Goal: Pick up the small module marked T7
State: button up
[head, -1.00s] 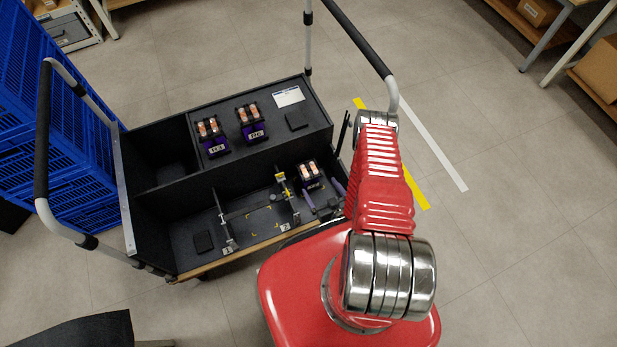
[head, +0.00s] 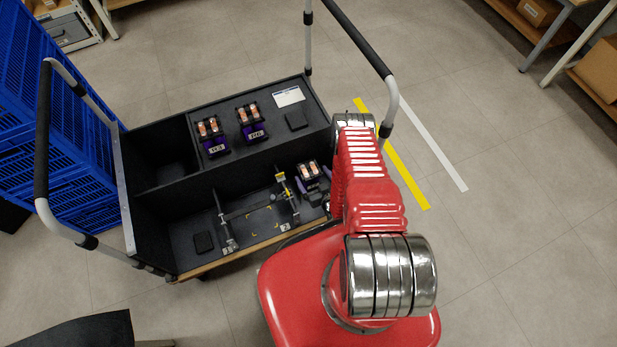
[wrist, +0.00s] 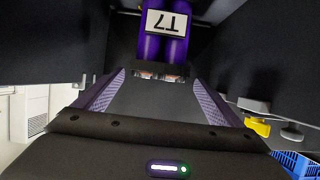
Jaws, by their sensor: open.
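The module marked T7 (wrist: 165,24) is purple and black, with a white label upside down in the wrist view. In the head view the module (head: 307,168), with copper bars on top, stands in the front right compartment of the black cart; its label is hidden there. My gripper (wrist: 160,82) is open, its two purple fingers spread with an empty gap between them. The module lies just beyond the fingertips, roughly in line with the gap. In the head view the gripper (head: 314,180) is close in front of the module; I cannot tell whether they touch.
Two similar modules, one on the left (head: 211,137) and one to its right (head: 251,124), stand on the cart's upper deck. A yellow-marked bracket (head: 283,185) stands left of the gripper. Dark compartment walls flank the fingers. A cart handle (head: 389,108) rises beside my arm.

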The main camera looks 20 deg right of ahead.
aim_at(310, 171)
jog(key=shift+x, duration=2.6)
jog(key=shift+d, duration=0.15)
jog(key=shift+c, duration=0.4)
jog(key=c, duration=2.1)
jog(key=shift+w+r, duration=0.1)
jog(key=shift+r, duration=0.05)
